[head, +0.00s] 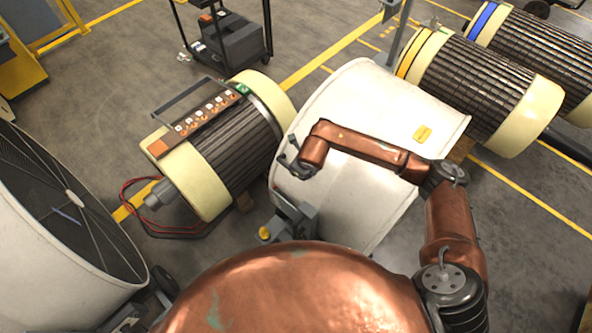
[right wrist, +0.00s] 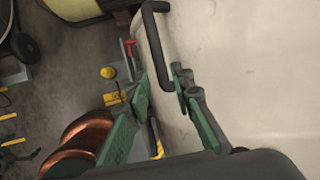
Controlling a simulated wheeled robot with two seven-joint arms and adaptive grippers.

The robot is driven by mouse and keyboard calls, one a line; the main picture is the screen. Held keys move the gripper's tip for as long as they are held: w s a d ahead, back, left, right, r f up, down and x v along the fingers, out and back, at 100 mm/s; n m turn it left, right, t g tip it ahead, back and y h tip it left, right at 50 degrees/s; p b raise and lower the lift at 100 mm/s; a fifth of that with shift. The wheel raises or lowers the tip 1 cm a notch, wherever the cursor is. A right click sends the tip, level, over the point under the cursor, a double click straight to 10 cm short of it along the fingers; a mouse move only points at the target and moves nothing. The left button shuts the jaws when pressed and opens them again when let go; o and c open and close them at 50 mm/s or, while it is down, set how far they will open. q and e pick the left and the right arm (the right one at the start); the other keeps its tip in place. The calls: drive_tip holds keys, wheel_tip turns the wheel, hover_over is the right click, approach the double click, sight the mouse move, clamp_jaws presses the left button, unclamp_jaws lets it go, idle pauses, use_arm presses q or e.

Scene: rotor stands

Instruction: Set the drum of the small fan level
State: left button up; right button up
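A white drum (head: 345,100) with a yellow label stands in the middle of the head view, on a dark stand (head: 292,215); I take it for the small fan's drum. Its grille is hidden and I cannot judge its tilt exactly. My right gripper (head: 287,156) is at the drum's left side. In the right wrist view, its green fingers (right wrist: 161,82) are open. A dark bar handle (right wrist: 155,40) on the white drum wall (right wrist: 240,70) reaches down between the fingertips; I cannot tell whether they touch it. My left gripper is not in view.
A larger white fan (head: 45,245) with a dark grille stands at the left. A ribbed rotor (head: 240,150) on a stand is just left of the drum, and more rotors (head: 475,80) stand at the upper right. A dark cart (head: 230,40) is behind. Floor shows at the lower right.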

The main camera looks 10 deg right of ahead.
drive_tip(key=v, duration=0.3)
drive_tip(key=shift+s+r, duration=0.1)
drive_tip(key=shift+r, duration=0.05)
idle(0.5)
